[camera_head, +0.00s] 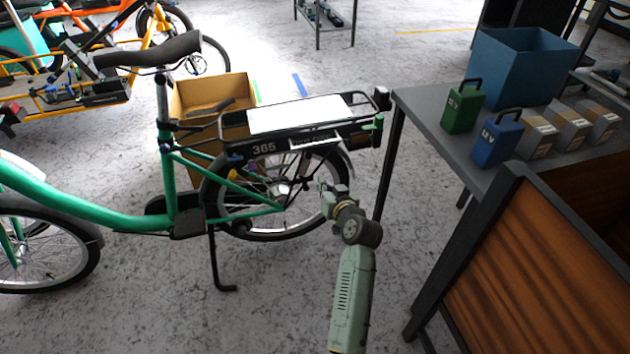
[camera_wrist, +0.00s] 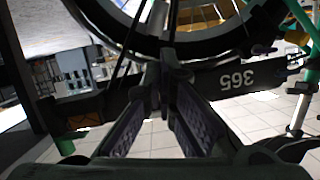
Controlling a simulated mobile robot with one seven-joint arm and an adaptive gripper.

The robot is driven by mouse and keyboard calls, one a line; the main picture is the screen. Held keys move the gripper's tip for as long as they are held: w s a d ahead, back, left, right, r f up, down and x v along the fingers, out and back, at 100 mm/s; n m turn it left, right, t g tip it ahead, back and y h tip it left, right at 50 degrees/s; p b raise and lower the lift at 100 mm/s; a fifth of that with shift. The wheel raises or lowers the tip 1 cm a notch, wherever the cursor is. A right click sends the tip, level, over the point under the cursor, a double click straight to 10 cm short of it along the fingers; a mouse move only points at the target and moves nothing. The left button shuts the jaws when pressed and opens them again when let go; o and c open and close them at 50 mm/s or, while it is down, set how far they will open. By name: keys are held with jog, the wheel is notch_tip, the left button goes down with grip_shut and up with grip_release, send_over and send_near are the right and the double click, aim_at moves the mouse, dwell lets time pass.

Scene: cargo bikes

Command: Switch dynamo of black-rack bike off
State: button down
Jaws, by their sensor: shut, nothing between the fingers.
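The green bike (camera_head: 180,200) stands on its kickstand, with a black rear rack (camera_head: 265,148) marked 365. The same rack, upside down, crosses the wrist view (camera_wrist: 225,80). The bike's rear wheel (camera_head: 275,234) is under the rack and fills the top of the wrist view (camera_wrist: 205,45). My gripper (camera_head: 325,192) is at the rear right part of this wheel, below the rack. In the wrist view its fingers (camera_wrist: 170,76) are together and empty, pointing toward the wheel and a dark strut. I cannot make out the dynamo or its switch setting.
A grey table (camera_head: 430,110) at right holds green (camera_head: 462,106) and blue (camera_head: 496,138) battery packs, a blue bin (camera_head: 520,65) and several small boxes. A wood-panelled box (camera_head: 540,270) stands at lower right. A cardboard box (camera_head: 212,92) is behind the bike. Floor in front is clear.

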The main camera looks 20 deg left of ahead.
jog(key=w+a+f+p, duration=0.1)
jog(key=w+a+f, duration=0.5)
jog(key=w+f, duration=0.1)
jog(key=shift+a, duration=0.15)
dwell(0.3)
